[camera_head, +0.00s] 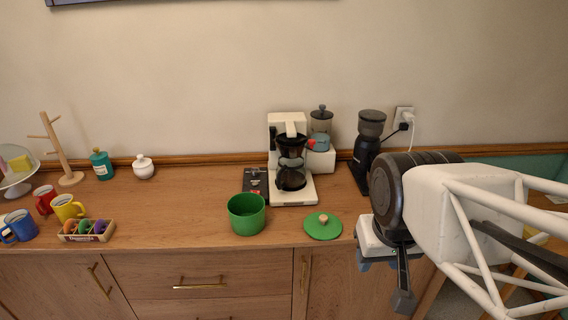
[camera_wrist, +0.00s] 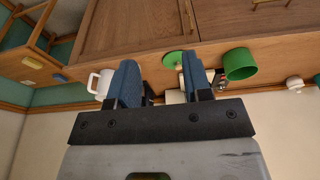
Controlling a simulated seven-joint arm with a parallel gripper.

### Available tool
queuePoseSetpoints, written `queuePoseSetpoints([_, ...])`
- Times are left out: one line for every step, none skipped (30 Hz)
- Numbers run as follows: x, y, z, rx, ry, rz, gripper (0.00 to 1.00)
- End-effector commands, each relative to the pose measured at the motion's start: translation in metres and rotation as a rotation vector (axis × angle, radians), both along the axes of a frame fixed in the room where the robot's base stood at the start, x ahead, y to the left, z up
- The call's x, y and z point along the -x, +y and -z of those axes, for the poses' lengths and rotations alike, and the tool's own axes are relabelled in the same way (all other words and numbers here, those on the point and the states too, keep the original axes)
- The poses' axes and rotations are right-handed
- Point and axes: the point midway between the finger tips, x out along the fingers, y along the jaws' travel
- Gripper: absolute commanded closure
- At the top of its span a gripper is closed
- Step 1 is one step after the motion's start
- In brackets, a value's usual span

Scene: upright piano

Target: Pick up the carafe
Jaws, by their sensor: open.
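The carafe (camera_head: 291,177) is dark glass with a black handle and stands in the white coffee maker (camera_head: 293,193) on the wooden counter, under its black filter basket. My gripper (camera_head: 381,264) is in front of the counter's edge, to the right of the coffee maker and well apart from the carafe. In the wrist view my gripper (camera_wrist: 160,76) shows two blue fingers spread apart with nothing between them. In that view the carafe cannot be made out; the right finger covers much of the coffee maker's area.
A green pot (camera_head: 247,214) and its green lid (camera_head: 323,226) lie in front of the coffee maker. A black grinder (camera_head: 365,152) stands to its right. Mugs, including a yellow one (camera_head: 68,208), are at far left. A white mug (camera_wrist: 98,83) shows in the wrist view.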

Motion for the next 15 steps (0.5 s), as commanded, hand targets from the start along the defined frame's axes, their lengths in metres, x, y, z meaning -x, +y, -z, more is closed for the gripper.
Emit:
queuePoseSetpoints([-0.001,0.000,0.000,-0.001,0.000,0.002,0.55])
queuePoseSetpoints([-0.001,0.000,0.000,-0.004,0.000,0.004,0.55])
queuePoseSetpoints([-0.003,0.001,0.000,-0.008,0.001,0.009,0.55])
queuePoseSetpoints([-0.004,0.002,0.000,-0.014,0.001,0.015,0.55])
queuePoseSetpoints([-0.006,0.003,0.000,-0.021,0.001,0.023,0.55])
queuePoseSetpoints([-0.009,0.004,0.000,-0.034,0.001,0.037,0.55])
queuePoseSetpoints([-0.012,0.006,0.000,-0.043,0.002,0.048,0.55])
queuePoseSetpoints([-0.015,0.007,0.000,-0.056,0.003,0.063,0.55])
queuePoseSetpoints([-0.020,0.010,0.001,-0.077,0.007,0.088,0.55])
queuePoseSetpoints([-0.025,0.012,0.001,-0.093,0.008,0.107,0.55])
queuePoseSetpoints([-0.030,0.014,0.001,-0.113,0.010,0.131,0.55])
queuePoseSetpoints([-0.038,0.018,0.001,-0.141,0.011,0.163,0.55])
queuePoseSetpoints([-0.044,0.020,0.001,-0.162,0.015,0.190,0.55])
queuePoseSetpoints([-0.051,0.023,0.002,-0.187,0.018,0.221,0.55])
queuePoseSetpoints([-0.060,0.028,0.002,-0.220,0.023,0.263,0.55])
